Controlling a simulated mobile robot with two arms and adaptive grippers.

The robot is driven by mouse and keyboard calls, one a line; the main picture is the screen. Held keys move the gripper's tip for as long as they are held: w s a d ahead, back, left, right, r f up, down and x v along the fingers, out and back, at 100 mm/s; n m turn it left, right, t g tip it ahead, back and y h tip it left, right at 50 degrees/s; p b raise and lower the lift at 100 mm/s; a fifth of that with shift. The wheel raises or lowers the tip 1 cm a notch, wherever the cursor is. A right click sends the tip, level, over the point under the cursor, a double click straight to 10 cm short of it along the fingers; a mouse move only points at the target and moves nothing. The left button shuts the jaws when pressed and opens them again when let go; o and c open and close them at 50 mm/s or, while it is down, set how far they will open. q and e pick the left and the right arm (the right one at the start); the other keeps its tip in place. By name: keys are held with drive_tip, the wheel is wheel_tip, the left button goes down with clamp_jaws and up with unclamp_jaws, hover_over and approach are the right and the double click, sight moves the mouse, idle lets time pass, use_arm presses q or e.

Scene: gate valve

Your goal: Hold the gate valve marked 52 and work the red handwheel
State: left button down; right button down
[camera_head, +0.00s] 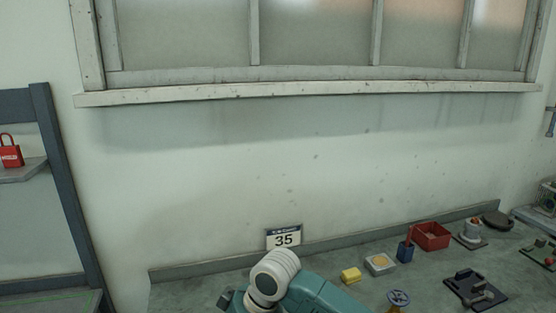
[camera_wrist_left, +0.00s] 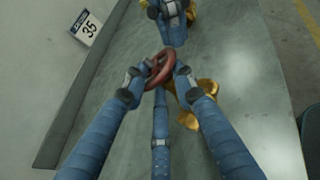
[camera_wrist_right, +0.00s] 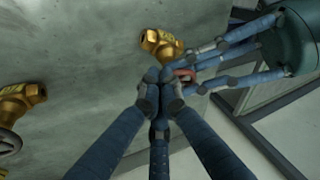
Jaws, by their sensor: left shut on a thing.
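The red handwheel (camera_wrist_left: 160,68) is between the fingers of my left gripper (camera_wrist_left: 158,82), which is shut on it. Gold-coloured valve body parts (camera_wrist_left: 192,118) show beside and below the wheel. In the right wrist view, the gold valve (camera_wrist_right: 160,44) lies just beyond the fingertips of my right gripper (camera_wrist_right: 160,92), with a bit of the red wheel (camera_wrist_right: 184,73) beside them. The right fingers are close together and hide whether they grip the valve. The mark 52 is not visible. Neither gripper's fingers show in the head view.
A plate reading 35 (camera_head: 283,239) stands at the bench's back edge. A second gold valve (camera_wrist_right: 18,102) with a grey wheel lies to the left in the right wrist view. A yellow block (camera_head: 350,275), red bin (camera_head: 431,236) and blue-wheeled item (camera_head: 398,298) occupy the bench's right side.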

drive_tip(key=shift+s+a, duration=0.45)
drive_tip(key=shift+s, duration=0.1)
drive_tip(key=shift+s+a, duration=0.15)
drive_tip(key=shift+s, duration=0.05)
drive_tip(key=shift+s+a, duration=0.1)
drive_tip(key=shift+s+a+r, duration=0.1)
drive_tip(key=shift+s+a, duration=0.05)
drive_tip(key=shift+s+a, duration=0.25)
drive_tip(key=shift+a, duration=0.15)
drive_tip(key=shift+s+d, duration=0.15)
drive_tip(key=shift+s, duration=0.1)
wheel_tip(320, 180, up, 6)
drive_tip(key=w, duration=0.2)
drive_tip(key=shift+w+d, duration=0.2)
drive_tip(key=shift+w+d, duration=0.1)
